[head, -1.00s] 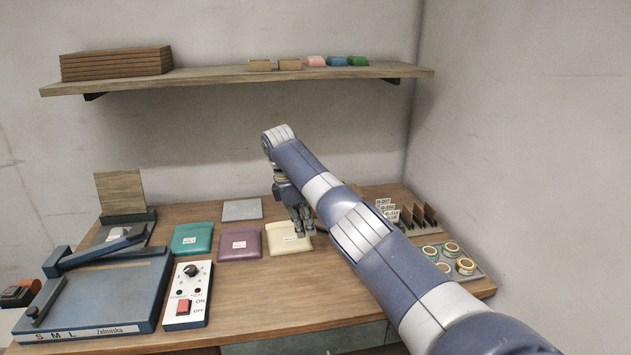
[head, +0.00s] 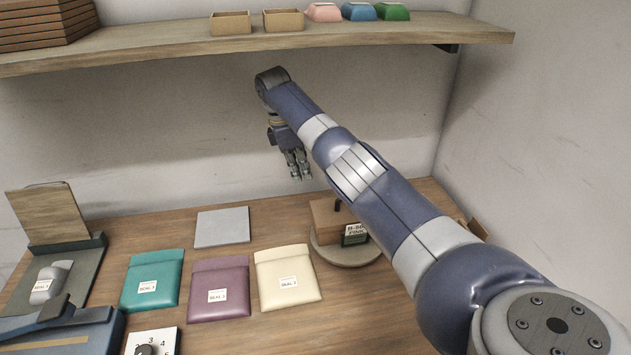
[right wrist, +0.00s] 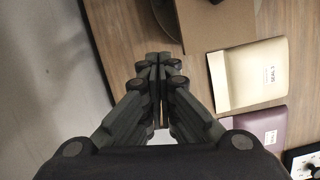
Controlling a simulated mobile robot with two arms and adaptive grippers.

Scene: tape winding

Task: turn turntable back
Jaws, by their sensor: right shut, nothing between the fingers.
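The turntable (head: 333,256) is a round grey-beige disc on the table, right of the cream pouch. A brown box (head: 323,215) and a small labelled block (head: 355,234) stand on it; my right arm hides part of them. In the right wrist view, the brown box (right wrist: 215,22) shows at the top, beyond the fingers. My right gripper (head: 300,177) is shut and empty, in the air behind and above the turntable, apart from it. Its closed fingers (right wrist: 160,60) point down over the bare table. My left gripper is not in view.
Teal (head: 152,280), purple (head: 218,289) and cream (head: 287,278) pouches lie left of the turntable. A grey plate (head: 222,227) lies behind them. A wooden shelf (head: 340,35) with boxes and coloured dishes hangs above. The wall is close behind my right gripper.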

